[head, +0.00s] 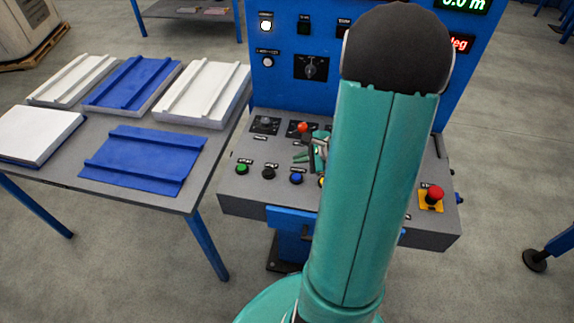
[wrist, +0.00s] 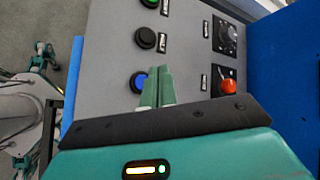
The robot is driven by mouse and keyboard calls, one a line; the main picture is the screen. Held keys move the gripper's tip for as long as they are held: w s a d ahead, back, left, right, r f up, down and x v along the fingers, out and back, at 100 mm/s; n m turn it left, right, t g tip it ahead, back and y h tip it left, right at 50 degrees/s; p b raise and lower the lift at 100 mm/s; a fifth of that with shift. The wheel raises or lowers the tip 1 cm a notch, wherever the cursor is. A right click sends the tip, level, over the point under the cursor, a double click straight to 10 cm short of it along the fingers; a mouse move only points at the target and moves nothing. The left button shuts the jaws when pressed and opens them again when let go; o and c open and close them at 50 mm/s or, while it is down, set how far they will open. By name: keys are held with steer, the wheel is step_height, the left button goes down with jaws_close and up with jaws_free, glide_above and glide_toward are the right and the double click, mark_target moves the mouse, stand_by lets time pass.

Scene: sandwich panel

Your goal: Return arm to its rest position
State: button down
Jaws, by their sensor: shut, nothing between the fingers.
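My arm stands large in the middle of the head view and hides much of the control console (head: 240,200). My gripper (head: 297,158) shows partly to the left of the arm, over the console's sloped top. In the wrist view my gripper's two green fingers (wrist: 158,75) lie side by side, shut and empty. They point over the console panel, close to the blue button (wrist: 138,81). I cannot tell whether they touch the panel.
A red-tipped lever (head: 303,127), a green button (head: 242,169) and a red emergency button (head: 434,195) rise from the console. A blue upright panel (head: 285,90) stands behind. A grey table (head: 70,160) with white and blue panels stands left. Open floor lies front left.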

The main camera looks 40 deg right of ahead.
steer(key=a+r+n+g+y, duration=0.1)
steer(key=a+r+n+g, duration=0.1)
steer(key=a+r+n, duration=0.55)
steer(key=a+r+n+g, duration=0.2)
steer(key=a+r+n, duration=0.3)
steer(key=a, duration=0.6)
steer(key=s+a+r+n+t+h, duration=0.1)
steer(key=s+a+r+n+h, duration=0.3)
steer(key=s+a+r+n, duration=0.5)
steer(key=shift+s+r+n, duration=0.35)
steer(key=shift+r+n, duration=0.1)
steer(key=shift+n, duration=0.4)
